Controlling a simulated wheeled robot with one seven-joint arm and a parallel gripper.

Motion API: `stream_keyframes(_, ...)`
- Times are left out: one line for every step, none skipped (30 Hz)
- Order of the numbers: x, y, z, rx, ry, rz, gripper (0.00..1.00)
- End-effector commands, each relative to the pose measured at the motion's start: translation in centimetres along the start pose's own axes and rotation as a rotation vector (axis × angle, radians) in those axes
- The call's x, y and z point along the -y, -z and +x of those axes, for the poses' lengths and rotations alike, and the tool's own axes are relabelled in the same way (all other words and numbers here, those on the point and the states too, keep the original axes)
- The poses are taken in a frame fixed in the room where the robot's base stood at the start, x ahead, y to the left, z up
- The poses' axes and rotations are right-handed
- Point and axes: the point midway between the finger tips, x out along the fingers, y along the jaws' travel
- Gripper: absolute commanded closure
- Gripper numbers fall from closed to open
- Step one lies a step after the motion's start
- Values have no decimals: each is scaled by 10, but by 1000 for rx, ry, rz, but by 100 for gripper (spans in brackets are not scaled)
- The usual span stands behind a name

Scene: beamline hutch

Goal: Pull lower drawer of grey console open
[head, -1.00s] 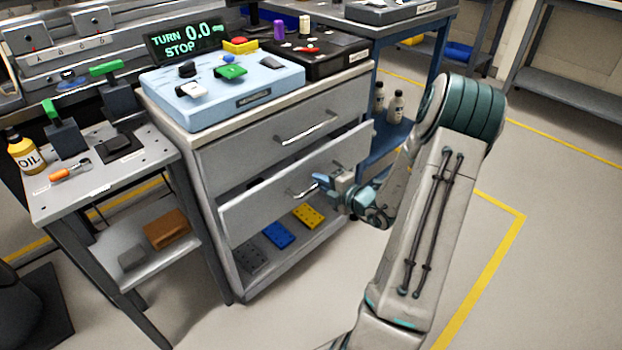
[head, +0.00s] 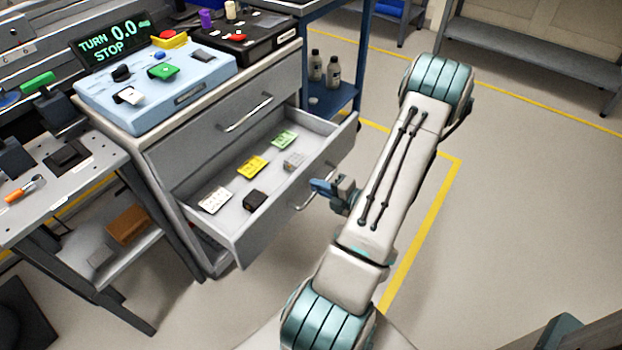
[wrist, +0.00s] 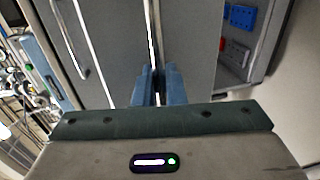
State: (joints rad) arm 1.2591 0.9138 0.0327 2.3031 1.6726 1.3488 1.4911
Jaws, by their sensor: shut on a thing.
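The grey console's lower drawer (head: 290,205) stands well out from the body in the head view, with its inside showing. Its bar handle shows in the wrist view (wrist: 152,40), running down between the blue fingers. My gripper (head: 318,188) is at the drawer front, and in the wrist view (wrist: 157,72) it is shut on that handle. The upper drawer (head: 225,115) is closed, with its handle free.
Several small items, including a yellow one (head: 252,166) and a dark block (head: 254,199), lie in the open drawer. A light blue control box (head: 155,92) stands on top. A side table (head: 60,180) stands at left. Floor at right is clear.

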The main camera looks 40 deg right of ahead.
Motion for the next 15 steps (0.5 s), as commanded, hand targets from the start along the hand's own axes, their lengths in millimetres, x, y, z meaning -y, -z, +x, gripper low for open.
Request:
stream_keyframes(0,0,-2,-1,0,1,100)
stream_keyframes(0,0,-2,-2,0,1,100)
stream_keyframes(1,1,-2,-2,0,0,100)
stream_keyframes(1,1,-2,-2,0,0,100)
stream_keyframes(1,1,-2,-2,0,0,100)
stream_keyframes(1,1,-2,-3,0,0,100)
stream_keyframes(1,0,-2,-2,0,0,100)
stream_keyframes(1,0,-2,-2,0,0,100)
stream_keyframes(1,0,-2,-2,0,0,100)
stream_keyframes(1,0,-2,-2,0,0,100)
stream_keyframes(1,0,-2,-2,0,0,100)
stream_keyframes(1,0,-2,-2,1,-1,100)
stream_keyframes(1,0,-2,-2,1,-1,81)
stream_keyframes(1,0,-2,-2,1,-1,74)
stream_keyframes(1,0,-2,-2,1,-1,74)
